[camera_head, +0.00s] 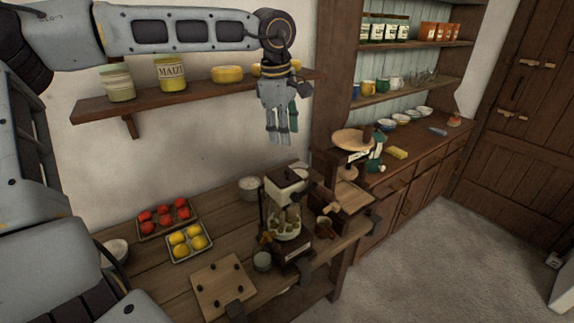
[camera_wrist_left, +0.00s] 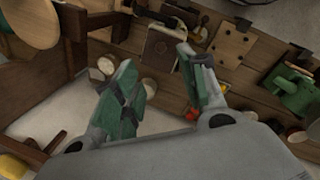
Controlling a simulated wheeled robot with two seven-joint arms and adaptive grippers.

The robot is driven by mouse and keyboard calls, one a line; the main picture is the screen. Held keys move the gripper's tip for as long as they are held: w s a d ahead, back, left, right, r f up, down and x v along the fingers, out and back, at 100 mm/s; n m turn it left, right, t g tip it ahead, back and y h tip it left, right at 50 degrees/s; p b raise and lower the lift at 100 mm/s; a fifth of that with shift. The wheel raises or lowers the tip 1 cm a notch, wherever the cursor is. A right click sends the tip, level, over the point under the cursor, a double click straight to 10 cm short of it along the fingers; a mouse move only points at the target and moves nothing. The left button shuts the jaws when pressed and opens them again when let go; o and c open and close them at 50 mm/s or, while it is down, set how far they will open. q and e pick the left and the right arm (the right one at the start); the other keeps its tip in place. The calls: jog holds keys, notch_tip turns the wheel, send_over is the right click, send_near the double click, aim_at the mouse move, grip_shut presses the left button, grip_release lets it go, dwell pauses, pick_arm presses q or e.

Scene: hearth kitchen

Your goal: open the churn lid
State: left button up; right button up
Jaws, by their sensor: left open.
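The churn (camera_head: 287,215) stands on the wooden table, a glass jar with pale pieces inside and a cream top section. Its brown lid (camera_head: 286,175) lies on top and looks closed. In the left wrist view the lid (camera_wrist_left: 160,48) shows from above as a dark brown square with a pale edge, beyond the fingertips. My left gripper (camera_head: 281,134) hangs fingers down above the churn, clear of it. In the left wrist view its green-padded fingers (camera_wrist_left: 160,80) are spread with nothing between them. My right gripper is not in view.
A wall shelf (camera_head: 145,102) with jars is close behind my left arm. A scale (camera_head: 352,142) stands right of the churn. Red fruit (camera_head: 165,215) and yellow fruit (camera_head: 189,240) sit in trays to the left. A board (camera_head: 222,286) lies in front. Floor is free at right.

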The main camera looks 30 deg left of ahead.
aim_at(287, 169)
pick_arm(q)
jog(key=shift+a+r, duration=0.1)
jog(key=shift+r, duration=0.15)
jog(key=shift+s, duration=0.1)
jog(key=shift+f, duration=0.15)
jog(key=f, duration=0.3)
jog(key=w+f+p, duration=0.1)
jog(key=f, duration=0.3)
jog(key=w+f, duration=0.1)
jog(key=f, duration=0.2)
jog(key=shift+a+f, duration=0.2)
jog(key=shift+f, duration=0.05)
jog(key=shift+w+f+p, duration=0.15)
jog(key=shift+f+p, duration=0.05)
jog(key=shift+f, duration=0.5)
jog(key=shift+w+f+p, duration=0.15)
jog(key=shift+f+p, duration=0.05)
jog(key=shift+f, duration=0.45)
